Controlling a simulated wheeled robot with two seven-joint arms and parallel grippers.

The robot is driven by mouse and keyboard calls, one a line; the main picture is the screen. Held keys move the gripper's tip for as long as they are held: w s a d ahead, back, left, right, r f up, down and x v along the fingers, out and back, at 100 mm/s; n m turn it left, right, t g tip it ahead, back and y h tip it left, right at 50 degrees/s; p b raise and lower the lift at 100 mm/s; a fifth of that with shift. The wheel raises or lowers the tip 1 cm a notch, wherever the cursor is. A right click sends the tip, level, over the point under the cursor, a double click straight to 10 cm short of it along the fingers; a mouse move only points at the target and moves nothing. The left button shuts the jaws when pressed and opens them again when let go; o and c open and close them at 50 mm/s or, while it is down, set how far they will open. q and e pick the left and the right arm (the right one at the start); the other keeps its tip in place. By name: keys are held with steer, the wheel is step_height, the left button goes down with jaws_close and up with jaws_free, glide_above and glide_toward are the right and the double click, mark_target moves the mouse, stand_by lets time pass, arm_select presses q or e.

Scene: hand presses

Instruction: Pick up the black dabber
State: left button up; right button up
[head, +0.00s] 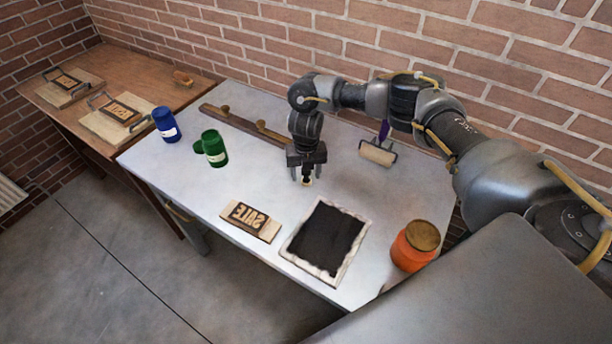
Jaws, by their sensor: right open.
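My right gripper (307,176) points down over the middle of the grey table, its two fingers apart. A small dark thing with a pale round tip, likely the black dabber (307,181), shows between the fingers. The gripper hides most of it, and I cannot tell whether the fingers touch it. My left gripper is not in view.
A roller (378,153) lies behind right. A wooden table (165,88) holds printing blocks. A brick wall closes the back.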

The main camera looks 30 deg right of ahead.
steer(key=shift+f, duration=0.2)
steer(key=shift+s+r, duration=0.1)
steer(key=shift+s, duration=0.1)
steer(key=shift+w, duration=0.1)
steer(key=c, duration=1)
steer(key=shift+r+b, duration=0.5)
steer(key=shift+b, duration=0.05)
steer(key=w+a+r+b, duration=0.2)
steer(key=a+r+b, duration=0.1)
steer(key=a+r, duration=0.9)
steer(key=shift+w+a+b, duration=0.35)
steer(key=shift+a+b, duration=0.05)
steer(key=shift+a, duration=0.5)
